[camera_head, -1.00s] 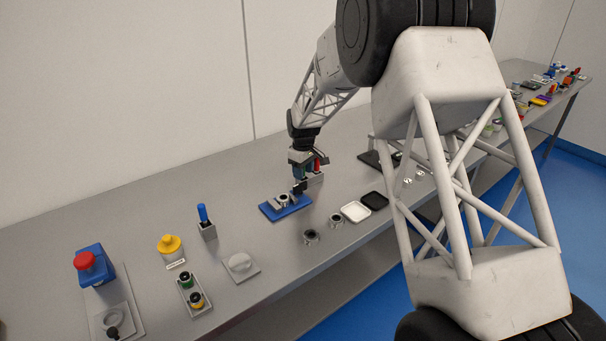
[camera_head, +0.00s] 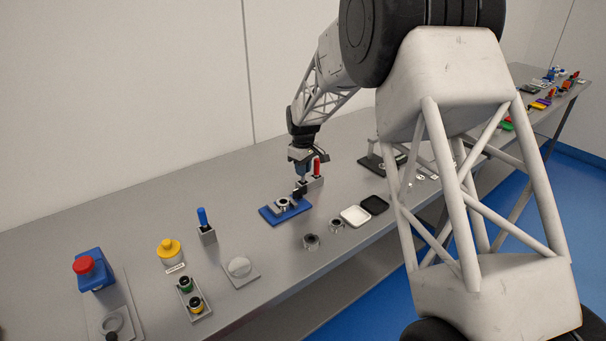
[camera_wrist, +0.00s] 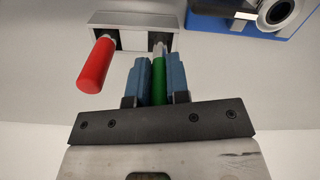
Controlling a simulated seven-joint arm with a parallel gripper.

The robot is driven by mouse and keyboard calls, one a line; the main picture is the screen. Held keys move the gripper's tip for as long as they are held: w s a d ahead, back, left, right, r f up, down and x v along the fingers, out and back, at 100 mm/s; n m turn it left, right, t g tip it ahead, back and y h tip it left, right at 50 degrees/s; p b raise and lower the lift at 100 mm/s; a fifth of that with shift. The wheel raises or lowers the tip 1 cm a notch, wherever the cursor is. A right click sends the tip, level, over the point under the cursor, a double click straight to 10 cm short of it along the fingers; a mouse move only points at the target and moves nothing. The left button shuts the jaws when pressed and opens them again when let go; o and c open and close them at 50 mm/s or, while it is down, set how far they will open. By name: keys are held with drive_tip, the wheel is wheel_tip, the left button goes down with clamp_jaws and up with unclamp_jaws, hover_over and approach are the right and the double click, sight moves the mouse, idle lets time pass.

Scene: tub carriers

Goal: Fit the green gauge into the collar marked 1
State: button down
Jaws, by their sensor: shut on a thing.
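The green gauge (camera_wrist: 158,82) is between the blue fingers of my gripper (camera_wrist: 157,72) in the wrist view, and the fingers are shut on it. Its pale metal end overlaps the right part of a grey holder (camera_wrist: 132,40); I cannot tell whether it is still inside. A red-handled gauge (camera_wrist: 97,66) stands at the holder's left. In the head view my gripper (camera_head: 301,170) is beside the red gauge (camera_head: 317,166) and holder (camera_head: 316,184). A blue base (camera_head: 270,214) carries a metal collar (camera_head: 283,203). No number mark is legible, so I cannot tell which collar is 1.
Two loose metal rings (camera_head: 311,242) (camera_head: 337,225) stand in front of the blue base. A white tray (camera_head: 355,215) and a black tray (camera_head: 374,204) lie right of them. A blue-handled piece (camera_head: 203,217) stands to the left. The bench behind is clear.

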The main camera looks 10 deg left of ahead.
wheel_tip(320, 180, up, 8)
drive_tip(key=shift+f, duration=0.2)
idle(0.8)
drive_tip(key=s+d+f+n, duration=0.1)
drive_tip(key=s+f+n, duration=0.1)
drive_tip(key=s, duration=1.1)
drive_tip(key=s+d+f+n, duration=0.1)
drive_tip(key=s+f+n, duration=0.1)
drive_tip(key=s, duration=1.1)
drive_tip(key=shift+d, duration=0.2)
hover_over(284, 204)
drive_tip(key=w, duration=0.1)
drive_tip(key=shift+w+a+f, duration=0.15)
drive_tip(key=shift+a+f, duration=0.05)
drive_tip(key=shift+f, duration=0.6)
drive_tip(key=shift+f, duration=1.7)
